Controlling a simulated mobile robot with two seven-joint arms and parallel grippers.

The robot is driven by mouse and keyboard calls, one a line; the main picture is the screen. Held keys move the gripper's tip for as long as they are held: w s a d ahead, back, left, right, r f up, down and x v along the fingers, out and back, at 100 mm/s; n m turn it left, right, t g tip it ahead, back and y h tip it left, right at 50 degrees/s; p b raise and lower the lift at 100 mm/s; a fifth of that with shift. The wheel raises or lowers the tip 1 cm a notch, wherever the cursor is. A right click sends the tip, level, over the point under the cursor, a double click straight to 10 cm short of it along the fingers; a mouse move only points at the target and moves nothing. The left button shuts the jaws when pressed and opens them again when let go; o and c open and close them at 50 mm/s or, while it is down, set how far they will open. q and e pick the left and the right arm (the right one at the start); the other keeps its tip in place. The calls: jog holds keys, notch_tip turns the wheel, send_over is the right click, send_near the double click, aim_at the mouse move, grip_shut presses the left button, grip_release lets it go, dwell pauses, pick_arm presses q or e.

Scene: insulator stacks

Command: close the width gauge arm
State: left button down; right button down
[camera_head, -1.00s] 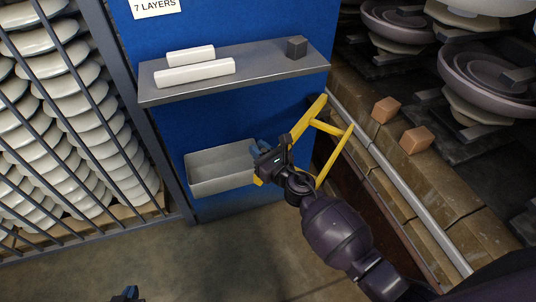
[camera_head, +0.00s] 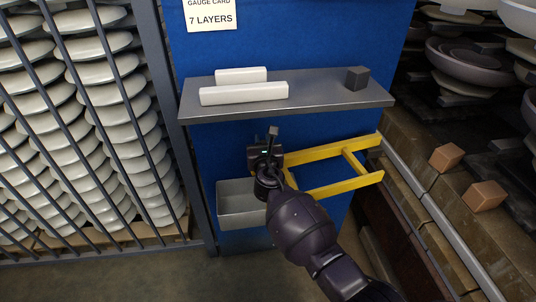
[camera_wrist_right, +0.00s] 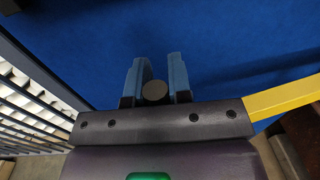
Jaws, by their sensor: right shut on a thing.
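The yellow width gauge arm (camera_head: 335,186) is a frame of bars and a crosspiece. In the head view it stretches across the lower part of the blue panel (camera_head: 300,50), below the grey shelf. My right gripper (camera_head: 265,136) is at its left end, in front of the panel. In the right wrist view its blue fingers (camera_wrist_right: 155,75) are shut around a round dark knob (camera_wrist_right: 154,91), with the blue panel behind. A yellow bar (camera_wrist_right: 285,97) runs off to the right there. How the knob joins the arm is hidden by the gripper. My left gripper is out of view.
The grey shelf (camera_head: 300,103) above holds two white bars (camera_head: 243,93) and a dark cube (camera_head: 357,78). A grey bin (camera_head: 236,203) hangs below my gripper. A barred rack of white discs (camera_head: 110,100) stands left. Two wooden blocks (camera_head: 446,157) lie on the right ledge.

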jog(key=w+h, duration=0.1)
jog(key=w, duration=0.1)
jog(key=w+m+h+b, duration=0.1)
jog(key=w+b, duration=0.1)
jog(key=w, duration=0.1)
jog(key=shift+w+d+m+h, duration=0.25)
jog(key=shift+w+m+h, duration=0.05)
jog(key=shift+m+h, duration=0.1)
jog(key=shift+r, duration=0.1)
jog(key=c, duration=1.5)
grip_release()
jog(key=o, duration=0.4)
jog(key=shift+d, duration=0.3)
jog(key=shift+o, duration=0.2)
jog(key=shift+a, duration=0.15)
jog(key=shift+a, duration=0.1)
